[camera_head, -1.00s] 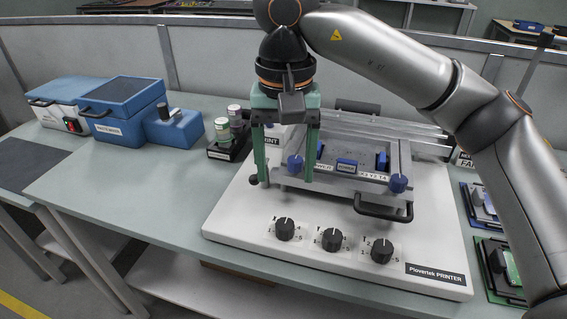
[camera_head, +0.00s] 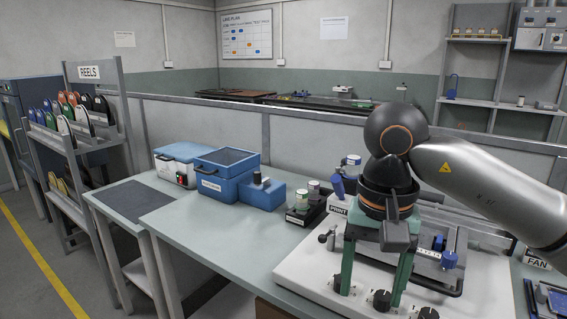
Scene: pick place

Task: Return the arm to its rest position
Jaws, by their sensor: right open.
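My right arm comes in from the right edge of the head view. Its right gripper (camera_head: 371,291) has two green fingers pointing down, spread apart with nothing between them. It hangs in front of the white printer (camera_head: 318,264), hiding part of it. The printer has a metal frame with blue knobs and black dials along its front. I cannot tell from this view how far the fingertips are above the printer. My left gripper is not in view.
A blue box (camera_head: 228,178) and a white-and-blue box (camera_head: 178,166) stand on the table (camera_head: 205,232) at left. A black holder (camera_head: 306,212) with small jars is beside the printer. A reels rack (camera_head: 72,150) stands at far left. The table's front left is clear.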

